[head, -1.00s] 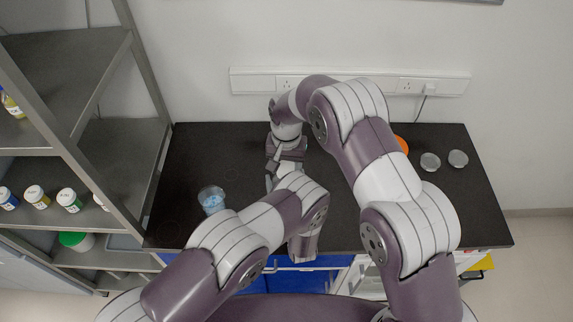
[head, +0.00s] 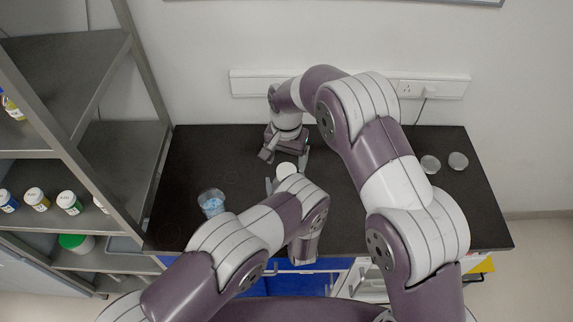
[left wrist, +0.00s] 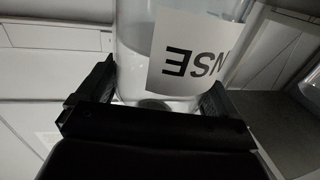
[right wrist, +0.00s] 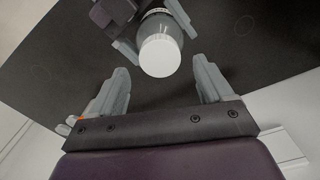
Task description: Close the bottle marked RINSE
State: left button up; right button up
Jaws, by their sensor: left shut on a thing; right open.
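The bottle shows close up in the left wrist view (left wrist: 140,45), with clear walls and a white label whose visible letters read "NSE" upside down. My left gripper (left wrist: 150,105) is shut around it; in the head view my left forearm hides most of it. A white round cap (head: 287,170) sits on the bottle's top, and it also shows in the right wrist view (right wrist: 160,55). How tightly it sits cannot be told. My right gripper (head: 286,158) is open and empty, just behind the cap. Its fingers (right wrist: 162,90) stand apart from the cap.
A clear beaker with blue contents (head: 211,202) stands at the left of the black bench (head: 185,160). Two clear round dishes (head: 430,164) lie at the right. A metal shelf (head: 75,50) with several small jars stands on the left. Wall sockets (head: 250,85) run behind the bench.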

aim_at(287, 170)
jog(key=shift+r, duration=0.1)
jog(key=shift+c, duration=0.3)
jog(key=shift+w+r, duration=0.2)
jog(key=shift+r, duration=0.05)
notch_tip(287, 170, up, 2)
jog(key=n, duration=0.4)
jog(key=shift+w+a+r, duration=0.1)
jog(key=shift+a, duration=0.05)
jog(key=n, duration=0.2)
jog(key=r+n, duration=0.1)
jog(key=n, duration=0.5)
jog(key=shift+s+f+n, duration=0.1)
jog(key=shift+s+n, duration=0.2)
jog(key=shift+n, duration=0.1)
jog(key=shift+f, duration=4)
